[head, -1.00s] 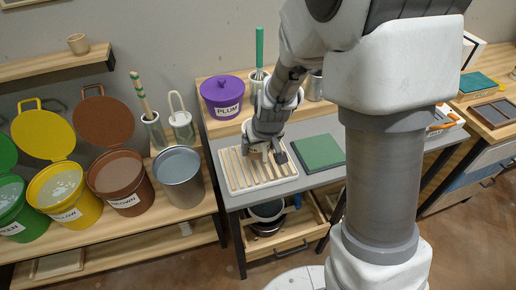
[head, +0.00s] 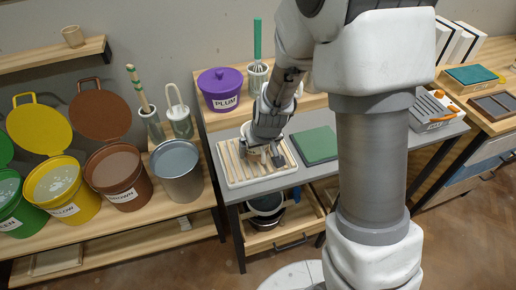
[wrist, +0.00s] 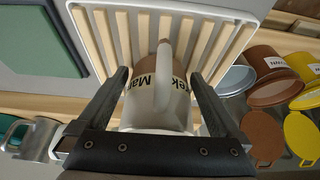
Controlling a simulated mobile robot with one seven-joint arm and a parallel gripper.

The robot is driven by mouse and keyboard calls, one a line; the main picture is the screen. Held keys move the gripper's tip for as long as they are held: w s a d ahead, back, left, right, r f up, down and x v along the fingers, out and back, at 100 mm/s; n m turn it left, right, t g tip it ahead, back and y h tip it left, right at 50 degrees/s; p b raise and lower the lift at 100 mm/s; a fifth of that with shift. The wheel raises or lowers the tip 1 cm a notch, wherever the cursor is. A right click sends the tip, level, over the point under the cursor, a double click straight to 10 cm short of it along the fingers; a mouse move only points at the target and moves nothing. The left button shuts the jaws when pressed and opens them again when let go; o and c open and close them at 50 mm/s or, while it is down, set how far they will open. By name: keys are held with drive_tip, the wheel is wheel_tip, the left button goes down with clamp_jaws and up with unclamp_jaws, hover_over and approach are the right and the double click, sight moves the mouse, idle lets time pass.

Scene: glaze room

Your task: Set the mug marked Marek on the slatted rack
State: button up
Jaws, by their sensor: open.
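The mug marked Marek (wrist: 158,108) is pale below and brown above, with a lettered band and its handle facing the wrist camera. It is between the two fingers of my gripper (wrist: 160,85), which is open around it, with a gap visible at the right finger. The mug is at the slatted rack (wrist: 225,38), a white tray with wooden slats, and appears to stand on them. In the head view my gripper (head: 265,155) is low over the rack (head: 236,180) and largely hides the mug.
A green board (head: 315,146) lies right of the rack. A grey bucket (head: 178,170) and brown bucket (head: 117,176) are at the left. An open drawer (head: 285,232) is below.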

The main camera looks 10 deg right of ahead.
drive_tip(key=p+v, duration=0.3)
drive_tip(key=v, duration=0.9)
drive_tip(key=shift+r, duration=0.3)
drive_tip(key=s+d+r+m, duration=0.1)
drive_tip(key=s+d+r, duration=0.2)
drive_tip(key=s+r, duration=0.5)
drive_tip(key=s+d+r+m+t+h, duration=0.1)
drive_tip(key=s+d+r, duration=0.2)
drive_tip(key=s+r, duration=0.5)
drive_tip(key=shift+s+d, duration=0.4)
drive_tip(key=shift+a+r+p, duration=0.1)
drive_tip(key=shift+r+p, duration=0.6)
drive_tip(key=shift+p, duration=0.3)
